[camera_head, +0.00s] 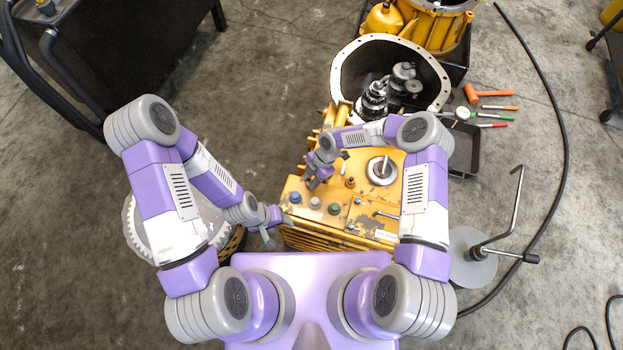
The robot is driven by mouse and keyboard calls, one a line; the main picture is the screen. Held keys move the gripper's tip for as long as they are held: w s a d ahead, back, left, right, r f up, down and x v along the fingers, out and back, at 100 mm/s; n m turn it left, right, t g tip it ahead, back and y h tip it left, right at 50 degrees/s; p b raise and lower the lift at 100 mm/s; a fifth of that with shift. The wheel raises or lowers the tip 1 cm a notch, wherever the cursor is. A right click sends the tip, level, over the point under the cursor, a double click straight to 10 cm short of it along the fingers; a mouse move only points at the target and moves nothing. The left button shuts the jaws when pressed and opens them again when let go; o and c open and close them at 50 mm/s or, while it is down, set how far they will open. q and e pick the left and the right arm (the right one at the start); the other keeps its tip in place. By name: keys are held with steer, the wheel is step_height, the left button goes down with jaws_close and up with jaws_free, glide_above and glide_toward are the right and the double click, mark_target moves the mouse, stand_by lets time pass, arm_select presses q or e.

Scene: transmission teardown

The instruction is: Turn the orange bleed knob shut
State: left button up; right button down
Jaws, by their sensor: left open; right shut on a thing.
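My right gripper (314,184) points down over the top of the yellow housing (372,218), near its left side. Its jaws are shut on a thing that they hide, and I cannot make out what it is. My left gripper (270,232) is open and empty, low at the left edge of the housing and apart from the knobs. A blue knob (295,197), a pale grey knob (314,203) and a green knob (334,208) stand in a row just below my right gripper.
A round metal cap (380,170) sits on the housing, with an open bell casing (345,75) of dark gears behind. A large gear (140,243) lies at left. A disc stand with a bent rod (472,270) is at right. Tools, including an orange mallet (471,94), lie behind.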

steer(key=m+t, duration=0.1)
steer(key=m, duration=0.3)
steer(key=shift+s+m+t+y+b, duration=0.15)
steer(key=shift+m+t+y+b, duration=0.15)
steer(key=shift+t+b, duration=0.1)
steer(key=m+t, duration=0.1)
steer(key=m, duration=0.2)
steer(key=shift+s+m+b, duration=0.1)
steer(key=shift+m+b, duration=0.2)
steer(key=m+t+b, duration=0.1)
steer(key=m+t, duration=0.1)
steer(key=m, duration=0.2)
steer(key=shift+s, duration=0.1)
steer(key=shift+m+t+h+b, duration=0.5)
steer(key=shift+m, duration=1.2)
steer(key=c, duration=0.9)
jaws_free()
steer(key=shift+o, duration=0.2)
